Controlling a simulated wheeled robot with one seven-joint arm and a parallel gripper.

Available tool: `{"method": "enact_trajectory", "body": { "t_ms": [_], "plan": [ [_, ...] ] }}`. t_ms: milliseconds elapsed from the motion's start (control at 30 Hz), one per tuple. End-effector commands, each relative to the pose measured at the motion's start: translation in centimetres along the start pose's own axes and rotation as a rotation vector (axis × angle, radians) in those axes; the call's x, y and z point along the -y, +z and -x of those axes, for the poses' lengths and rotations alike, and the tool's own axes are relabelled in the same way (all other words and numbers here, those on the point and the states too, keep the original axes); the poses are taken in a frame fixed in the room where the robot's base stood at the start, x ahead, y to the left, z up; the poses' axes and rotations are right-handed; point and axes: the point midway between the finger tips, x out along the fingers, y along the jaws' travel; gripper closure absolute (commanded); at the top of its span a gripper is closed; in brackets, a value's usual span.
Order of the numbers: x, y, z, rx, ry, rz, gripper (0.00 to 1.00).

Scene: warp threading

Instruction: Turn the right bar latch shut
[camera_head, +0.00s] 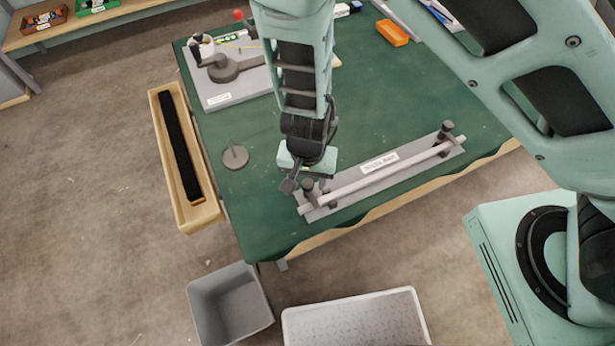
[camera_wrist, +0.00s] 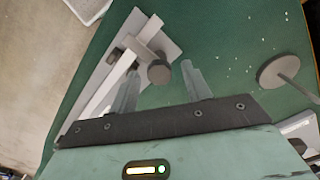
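A grey plate (camera_head: 400,172) on the green table carries a long white bar (camera_head: 375,182). A dark latch (camera_head: 446,128) with a round knob stands at the bar's right end, far from my gripper. Another dark latch (camera_head: 309,186) stands at the left end, close to my gripper (camera_head: 302,184). In the wrist view, my gripper (camera_wrist: 160,67) is open, its two fingers apart. A round knob (camera_wrist: 158,73) appears between the fingertips; I cannot tell whether they touch it. The white bar (camera_wrist: 103,92) also shows there, partly hidden behind a finger.
A grey disc with a pin (camera_head: 235,157) lies left of my gripper. A fixture plate (camera_head: 235,95) is at the back left, and an orange block (camera_head: 392,33) at the back. A wooden trough (camera_head: 207,215) hangs along the table's left side. The table's middle right is clear.

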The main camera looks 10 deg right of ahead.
Motion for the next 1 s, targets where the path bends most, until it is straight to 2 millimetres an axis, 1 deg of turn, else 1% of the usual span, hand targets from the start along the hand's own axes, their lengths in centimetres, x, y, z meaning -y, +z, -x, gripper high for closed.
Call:
{"method": "enact_trajectory", "body": {
  "t_ms": [267, 367, 433, 567, 800, 1000],
  "plan": [
    [0.0, 0.0, 0.1, 0.0, 0.0, 0.002, 0.51],
    [0.0, 0.0, 0.6, 0.0, -0.001, 0.004, 0.51],
    [0.1, 0.0, 1.4, -0.001, -0.002, 0.004, 0.51],
    [0.1, 0.0, 4.0, -0.002, -0.003, 0.005, 0.51],
    [0.1, 0.1, 9.7, -0.002, -0.004, 0.006, 0.51],
    [0.1, 0.1, 13.9, -0.001, -0.004, 0.004, 0.51]
  ]
}}
